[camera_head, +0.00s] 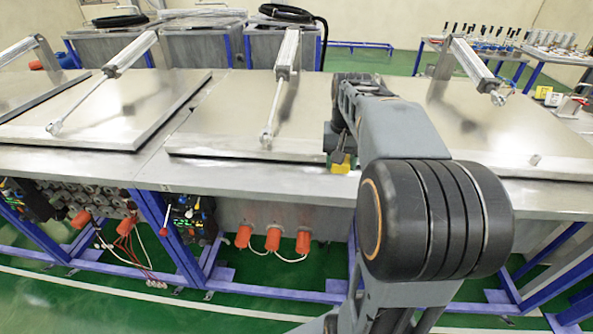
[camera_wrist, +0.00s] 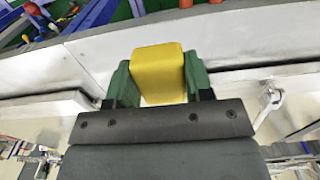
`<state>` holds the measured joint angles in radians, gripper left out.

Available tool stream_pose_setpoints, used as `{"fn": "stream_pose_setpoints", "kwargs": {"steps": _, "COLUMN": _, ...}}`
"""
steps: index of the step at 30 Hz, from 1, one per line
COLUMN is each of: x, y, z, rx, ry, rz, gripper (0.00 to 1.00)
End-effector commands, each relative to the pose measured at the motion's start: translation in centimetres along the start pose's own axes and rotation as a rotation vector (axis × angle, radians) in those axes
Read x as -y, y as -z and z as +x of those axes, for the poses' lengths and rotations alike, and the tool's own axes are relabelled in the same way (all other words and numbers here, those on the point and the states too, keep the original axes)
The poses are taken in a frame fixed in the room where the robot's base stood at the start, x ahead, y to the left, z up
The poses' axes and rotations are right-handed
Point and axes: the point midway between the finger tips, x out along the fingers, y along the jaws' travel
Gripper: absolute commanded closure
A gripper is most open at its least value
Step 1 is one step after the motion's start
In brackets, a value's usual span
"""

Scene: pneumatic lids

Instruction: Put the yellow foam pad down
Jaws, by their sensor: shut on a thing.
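The yellow foam pad (camera_wrist: 160,73) is between the two green fingers of my gripper (camera_wrist: 158,84) in the wrist view. My gripper is shut on it, with a finger touching each side. In the head view, a small part of the yellow pad (camera_head: 340,163) shows beside my arm, over the front part of the metal bench (camera_head: 270,180). My arm hides most of my gripper there. I cannot tell whether the pad touches the bench.
Flat metal lids (camera_head: 232,120) with pneumatic cylinders (camera_head: 287,54) lie along the bench to the left; another lid (camera_head: 500,130) is at right. The bench's front strip (camera_head: 100,165) is clear at left. Orange plugs (camera_head: 273,240) hang below. Side tables (camera_head: 490,50) stand behind.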

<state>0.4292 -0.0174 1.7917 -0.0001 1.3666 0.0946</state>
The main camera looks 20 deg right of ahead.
Motion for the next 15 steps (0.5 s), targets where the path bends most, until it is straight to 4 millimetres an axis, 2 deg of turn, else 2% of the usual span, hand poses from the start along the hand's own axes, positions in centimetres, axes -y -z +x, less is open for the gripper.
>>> {"fn": "stream_pose_setpoints", "kwargs": {"steps": 9, "x": 6.3, "y": 4.6, "z": 2.9, "rx": 0.005, "ry": -0.001, "rz": -0.018, "gripper": 0.75}}
{"fn": "stream_pose_setpoints", "kwargs": {"steps": 15, "x": 8.6, "y": 6.5, "z": 6.2, "rx": 0.005, "ry": -0.001, "rz": -0.014, "gripper": 0.75}}
